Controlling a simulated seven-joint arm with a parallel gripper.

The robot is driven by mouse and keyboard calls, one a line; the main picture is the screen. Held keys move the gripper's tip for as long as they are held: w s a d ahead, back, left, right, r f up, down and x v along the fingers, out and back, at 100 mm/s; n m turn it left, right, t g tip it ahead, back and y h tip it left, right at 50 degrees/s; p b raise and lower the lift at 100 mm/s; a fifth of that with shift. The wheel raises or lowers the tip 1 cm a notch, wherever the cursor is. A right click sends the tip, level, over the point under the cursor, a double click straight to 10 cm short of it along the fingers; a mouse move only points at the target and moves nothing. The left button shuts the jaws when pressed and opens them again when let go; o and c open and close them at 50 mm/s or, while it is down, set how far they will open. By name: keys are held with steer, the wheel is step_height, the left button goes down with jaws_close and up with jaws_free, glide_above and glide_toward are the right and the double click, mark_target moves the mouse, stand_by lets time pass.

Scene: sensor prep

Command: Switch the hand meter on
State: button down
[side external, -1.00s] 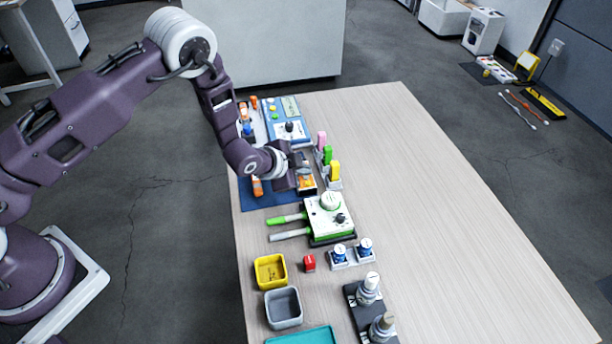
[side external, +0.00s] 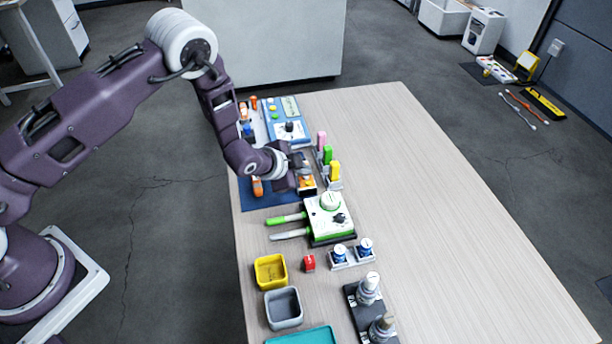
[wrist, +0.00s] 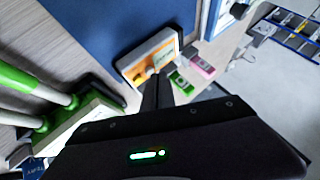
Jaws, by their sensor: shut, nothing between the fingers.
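A small device with an orange face and pale casing, which looks like the hand meter, lies by the edge of the blue mat (side external: 262,199). It shows in the side external view (side external: 307,184), partly hidden by my gripper (side external: 299,178). In the wrist view, the orange-faced device (wrist: 150,57) is ahead of my gripper (wrist: 157,100), whose dark fingers are closed together with nothing between them. The fingertips are at or just over its near side; I cannot tell if they touch. Its switch position is not readable.
Upright pink (side external: 321,139), green (side external: 327,154) and yellow (side external: 335,170) pieces stand close to the right. A white-green box (side external: 328,216) with two handles is nearer the camera. A blue instrument (side external: 289,132) lies behind. The table's right side is clear.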

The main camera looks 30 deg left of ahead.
steer(key=shift+r, duration=0.55)
steer(key=shift+r, duration=2.55)
step_height(320, 180, up, 7)
steer(key=n, duration=0.2)
glide_above(303, 180)
steer(key=a, duration=0.2)
steer(key=s+a+r+n+g+y, duration=0.1)
steer(key=s+a+r+n, duration=0.1)
steer(key=s+r, duration=0.55)
steer(key=s+a+r+n, duration=0.25)
steer(key=s+r, duration=0.25)
steer(key=r, duration=0.5)
steer(key=s+a+r+n+g, duration=0.1)
steer(key=s+r+n, duration=0.1)
steer(key=s, duration=1.1)
steer(key=s+a+r+n+g, duration=0.1)
steer(key=s+r+n, duration=0.1)
steer(key=s, duration=1.1)
steer(key=shift+r, duration=0.15)
